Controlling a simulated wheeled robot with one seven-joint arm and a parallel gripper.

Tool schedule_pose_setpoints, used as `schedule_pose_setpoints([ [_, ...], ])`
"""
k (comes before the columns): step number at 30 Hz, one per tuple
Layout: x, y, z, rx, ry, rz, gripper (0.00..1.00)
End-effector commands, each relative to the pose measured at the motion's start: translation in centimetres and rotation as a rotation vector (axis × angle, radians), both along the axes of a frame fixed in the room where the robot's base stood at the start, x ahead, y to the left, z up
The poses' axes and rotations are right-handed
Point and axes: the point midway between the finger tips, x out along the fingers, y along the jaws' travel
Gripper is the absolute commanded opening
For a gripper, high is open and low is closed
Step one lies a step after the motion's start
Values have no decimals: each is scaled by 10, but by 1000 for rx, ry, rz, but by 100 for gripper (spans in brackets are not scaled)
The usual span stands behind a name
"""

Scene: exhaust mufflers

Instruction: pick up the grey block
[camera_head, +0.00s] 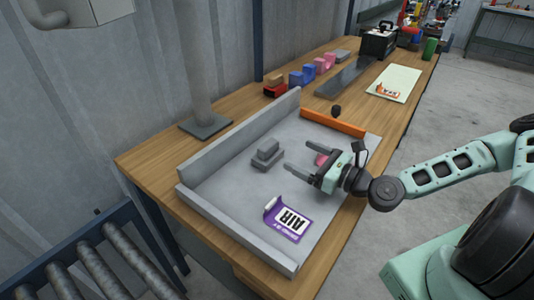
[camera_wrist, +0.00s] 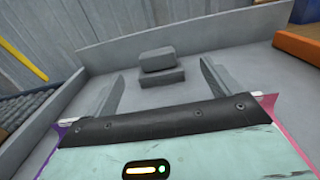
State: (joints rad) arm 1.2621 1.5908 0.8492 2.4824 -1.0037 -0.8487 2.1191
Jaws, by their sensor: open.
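The grey block (camera_head: 266,154) sits in the shallow grey tray (camera_head: 235,197) on the wooden table. It looks like a smaller upper piece on a wider base. In the wrist view the grey block (camera_wrist: 158,67) stands ahead, between the lines of the two fingers and beyond their tips. My gripper (camera_head: 296,158) is open and empty, to the right of the block in the head view, with its fingers pointing toward it. The wrist view also shows my gripper (camera_wrist: 160,82) with its fingers spread wide. The fingers appear apart from the block.
A purple AIR packet (camera_head: 289,220) lies in the tray. A pink item (camera_head: 321,160) is partly hidden by my gripper. Grey walls (camera_head: 240,140) and an orange bar (camera_head: 333,122) edge the tray. Coloured blocks (camera_head: 311,73) stand farther back. A post (camera_head: 196,70) rises at left.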

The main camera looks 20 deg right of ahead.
Motion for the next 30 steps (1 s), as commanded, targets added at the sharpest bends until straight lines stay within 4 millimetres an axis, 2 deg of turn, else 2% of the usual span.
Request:
schedule_pose_setpoints([
  [6, 37, 27, 3, -2, 0, 4, 89],
  [10, 54, 38, 1, -3, 1, 3, 89],
  [17, 67, 47, 0, -1, 2, 1, 89],
  [24, 87, 71, -2, -3, 1, 5, 89],
  [30, 104, 80, -4, -2, 2, 2, 89],
])
